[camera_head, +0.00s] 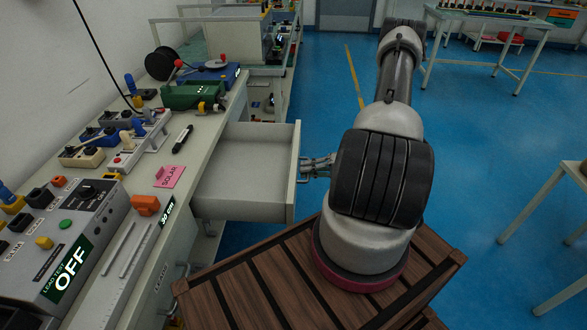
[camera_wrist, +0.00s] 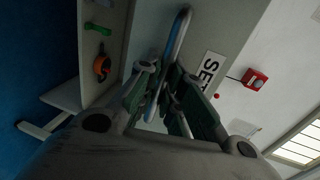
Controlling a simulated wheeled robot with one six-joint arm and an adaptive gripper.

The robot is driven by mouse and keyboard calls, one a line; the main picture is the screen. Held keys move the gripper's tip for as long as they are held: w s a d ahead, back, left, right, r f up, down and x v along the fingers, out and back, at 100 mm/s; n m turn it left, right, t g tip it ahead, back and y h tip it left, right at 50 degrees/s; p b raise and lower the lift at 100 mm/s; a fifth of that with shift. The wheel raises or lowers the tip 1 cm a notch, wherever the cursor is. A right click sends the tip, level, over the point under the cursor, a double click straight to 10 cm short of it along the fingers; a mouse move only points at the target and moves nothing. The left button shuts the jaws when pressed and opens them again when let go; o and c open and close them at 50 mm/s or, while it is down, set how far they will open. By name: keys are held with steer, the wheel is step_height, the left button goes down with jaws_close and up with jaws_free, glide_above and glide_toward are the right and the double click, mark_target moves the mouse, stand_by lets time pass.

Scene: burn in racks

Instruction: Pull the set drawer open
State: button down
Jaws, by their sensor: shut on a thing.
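The set drawer (camera_head: 245,170) stands pulled out from the workbench in the head view, and its visible inside looks empty. In the wrist view its pale front (camera_wrist: 228,32) carries a label reading SET (camera_wrist: 208,70). A metal bar handle (camera_wrist: 178,38) runs between the fingers of my gripper (camera_wrist: 162,92), which is shut on it. In the head view my gripper (camera_head: 312,167) is at the outer face of the drawer front (camera_head: 297,172). The handle itself is hard to make out there.
The bench top beside the drawer holds a pink SOLAR note (camera_head: 169,177), a black marker (camera_head: 182,139) and a lead tester (camera_head: 70,240) reading OFF. A wooden-slatted top (camera_head: 262,290) lies below my arm. Blue floor (camera_head: 470,140) is open to the right.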

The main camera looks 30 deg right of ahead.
steer(key=shift+s+d, duration=0.25)
steer(key=shift+d, duration=0.1)
steer(key=c, duration=1.5)
jaws_free()
steer(key=v, duration=1.2)
